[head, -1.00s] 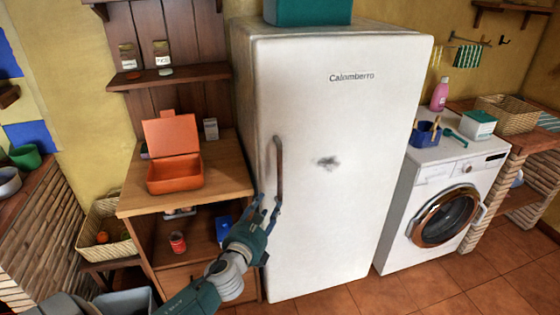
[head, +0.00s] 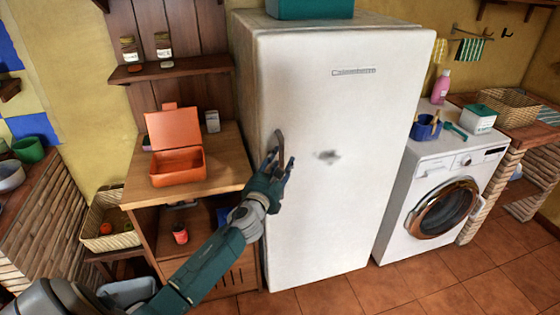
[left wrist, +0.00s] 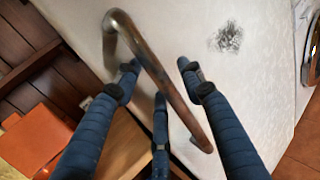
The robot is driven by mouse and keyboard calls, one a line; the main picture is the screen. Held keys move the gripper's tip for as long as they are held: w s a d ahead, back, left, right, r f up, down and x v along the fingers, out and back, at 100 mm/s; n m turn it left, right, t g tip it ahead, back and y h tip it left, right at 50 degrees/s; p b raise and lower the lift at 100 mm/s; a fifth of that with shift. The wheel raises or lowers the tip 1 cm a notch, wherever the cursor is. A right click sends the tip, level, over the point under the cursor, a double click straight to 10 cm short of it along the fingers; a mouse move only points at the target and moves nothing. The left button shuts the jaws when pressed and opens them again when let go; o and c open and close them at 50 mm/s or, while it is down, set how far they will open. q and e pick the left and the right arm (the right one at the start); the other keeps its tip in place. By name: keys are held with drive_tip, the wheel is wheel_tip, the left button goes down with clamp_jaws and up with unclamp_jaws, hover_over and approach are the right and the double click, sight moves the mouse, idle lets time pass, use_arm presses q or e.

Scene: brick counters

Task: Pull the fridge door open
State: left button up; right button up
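The white fridge (head: 335,190) stands upright in the middle of the head view, with its door shut. Its brown, worn metal handle (head: 279,141) is on the left side of the door. My left gripper (head: 279,163) is at the handle and covers its middle and lower part. In the left wrist view the handle (left wrist: 160,72) runs diagonally between the spread fingers of the left gripper (left wrist: 158,80). The fingers are open around the handle, and I see no firm closing on it. My right gripper is not in view.
A wooden cabinet (head: 228,172) with an open orange box (head: 178,163) stands left of the fridge. A washing machine (head: 437,205) stands to the right. A teal box (head: 310,8) sits on the fridge. The tiled floor (head: 375,292) in front is clear.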

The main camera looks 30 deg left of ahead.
use_arm(q)
clamp_jaws()
drive_tip(key=shift+d, duration=0.1)
